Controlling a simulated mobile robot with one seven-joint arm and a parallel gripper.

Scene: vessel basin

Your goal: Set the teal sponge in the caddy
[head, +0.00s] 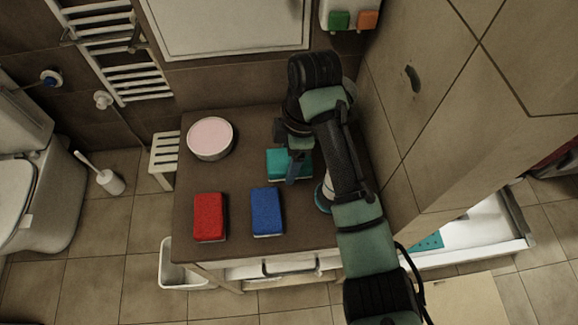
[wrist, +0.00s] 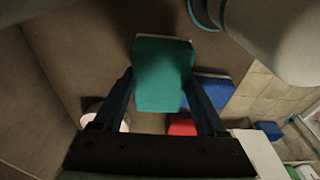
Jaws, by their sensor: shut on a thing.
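The teal sponge (head: 283,164) is at the middle right of the dark countertop in the head view. My gripper (head: 296,168) is over it, with the fingers partly hiding it. In the wrist view the teal sponge (wrist: 164,72) sits between the two fingers of my gripper (wrist: 161,92), which is shut on it. I cannot tell whether the sponge touches the countertop. A white wall holder (head: 352,8) with a green and an orange block shows at the top edge of the head view. I cannot tell for certain whether it is the caddy.
A red sponge (head: 210,217) and a blue sponge (head: 268,211) lie at the front of the countertop (head: 240,180). A round white bowl with pinkish inside (head: 210,138) stands at the back left. A white-and-blue vessel (head: 323,196) is partly hidden beside my arm. A tiled wall rises at the right.

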